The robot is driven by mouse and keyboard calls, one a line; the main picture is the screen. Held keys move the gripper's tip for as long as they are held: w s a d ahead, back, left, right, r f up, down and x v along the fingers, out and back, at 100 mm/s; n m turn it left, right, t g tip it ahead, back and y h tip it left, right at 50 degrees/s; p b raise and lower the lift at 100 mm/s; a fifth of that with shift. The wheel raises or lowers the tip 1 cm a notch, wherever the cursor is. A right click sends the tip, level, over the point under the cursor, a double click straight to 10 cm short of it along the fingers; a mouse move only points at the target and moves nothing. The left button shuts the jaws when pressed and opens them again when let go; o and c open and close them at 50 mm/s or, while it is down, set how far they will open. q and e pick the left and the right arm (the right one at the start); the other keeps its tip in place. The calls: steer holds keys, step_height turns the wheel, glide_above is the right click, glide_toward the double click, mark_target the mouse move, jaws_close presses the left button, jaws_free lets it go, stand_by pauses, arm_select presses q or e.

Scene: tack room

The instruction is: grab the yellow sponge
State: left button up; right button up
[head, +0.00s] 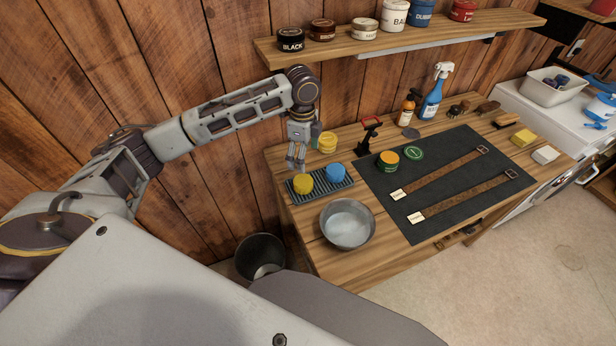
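A round yellow sponge (303,183) lies on the left part of a ribbed dark tray (323,191) at the table's left end. A round blue sponge (335,173) lies to its right on the same tray. A block-shaped yellow sponge or bar (523,138) lies at the table's far right. My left gripper (296,165) points down just above and behind the round yellow sponge. Its fingers look apart, with nothing seen between them. My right gripper is not in view.
A metal bowl (347,223) stands in front of the tray. Stacked yellow round pieces (327,142) stand behind it, beside my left gripper. A black stand with a red top (371,128) is to the right. A dark mat (440,215) holds straps and tins. A shelf (400,38) overhangs the back.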

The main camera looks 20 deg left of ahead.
arm_select(q)
glide_above(303, 181)
step_height(303, 181, down, 7)
steer(key=shift+w+f, duration=0.1)
steer(key=shift+f, duration=0.05)
steer(key=shift+f+p, duration=0.3)
steer(key=shift+f, duration=0.15)
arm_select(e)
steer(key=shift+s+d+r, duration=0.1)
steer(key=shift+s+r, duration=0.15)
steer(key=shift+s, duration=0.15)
arm_select(q)
steer(key=shift+f, duration=0.15)
